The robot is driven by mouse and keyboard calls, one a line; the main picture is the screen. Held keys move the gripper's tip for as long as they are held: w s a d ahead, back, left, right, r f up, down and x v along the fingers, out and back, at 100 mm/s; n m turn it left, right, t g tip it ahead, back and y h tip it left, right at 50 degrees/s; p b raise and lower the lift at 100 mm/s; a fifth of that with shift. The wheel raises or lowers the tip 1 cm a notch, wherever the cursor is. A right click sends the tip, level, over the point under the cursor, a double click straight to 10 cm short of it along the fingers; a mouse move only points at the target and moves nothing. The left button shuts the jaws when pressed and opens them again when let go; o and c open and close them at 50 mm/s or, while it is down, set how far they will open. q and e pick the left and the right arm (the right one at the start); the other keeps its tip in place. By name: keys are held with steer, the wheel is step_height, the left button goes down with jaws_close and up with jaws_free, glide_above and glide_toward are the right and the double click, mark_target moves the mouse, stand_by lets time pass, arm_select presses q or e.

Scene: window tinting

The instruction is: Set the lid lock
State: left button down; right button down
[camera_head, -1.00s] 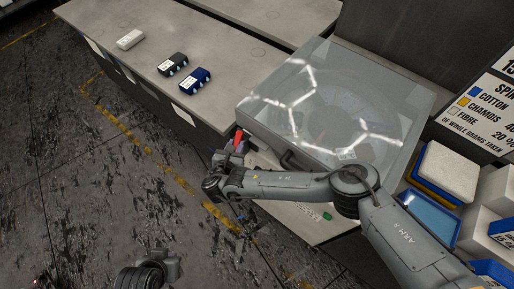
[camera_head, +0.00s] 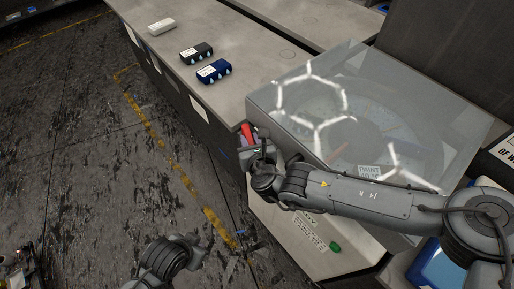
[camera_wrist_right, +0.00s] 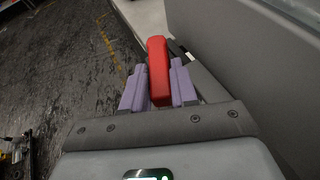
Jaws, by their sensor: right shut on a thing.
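A grey box with a clear lid (camera_head: 330,75) stands on the bench, and the lid is down. A red lever-like piece (camera_head: 246,131) is at the box's left side, partly hidden by my right gripper (camera_head: 253,138). In the right wrist view the red piece (camera_wrist_right: 158,65) stands between the two purple fingers of my right gripper (camera_wrist_right: 157,88), which is shut on it. The box's grey wall (camera_wrist_right: 230,60) is close on the right there. Whether the red piece is joined to the box cannot be seen. Part of my left arm shows at bottom left; its jaws do not show.
A white block (camera_head: 161,26), a black block (camera_head: 196,52) and a blue block (camera_head: 214,71) lie on the bench at the upper left. A blue-edged tray (camera_head: 436,272) is at lower right.

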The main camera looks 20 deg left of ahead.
stand_by(0.5)
steer(key=c, duration=1)
jaws_free()
steer(key=shift+o, duration=0.2)
steer(key=shift+d, duration=0.1)
steer(key=v, duration=1)
steer(key=shift+s+d+r+p, duration=0.2)
steer(key=shift+d+p, duration=0.1)
steer(key=shift+p, duration=0.15)
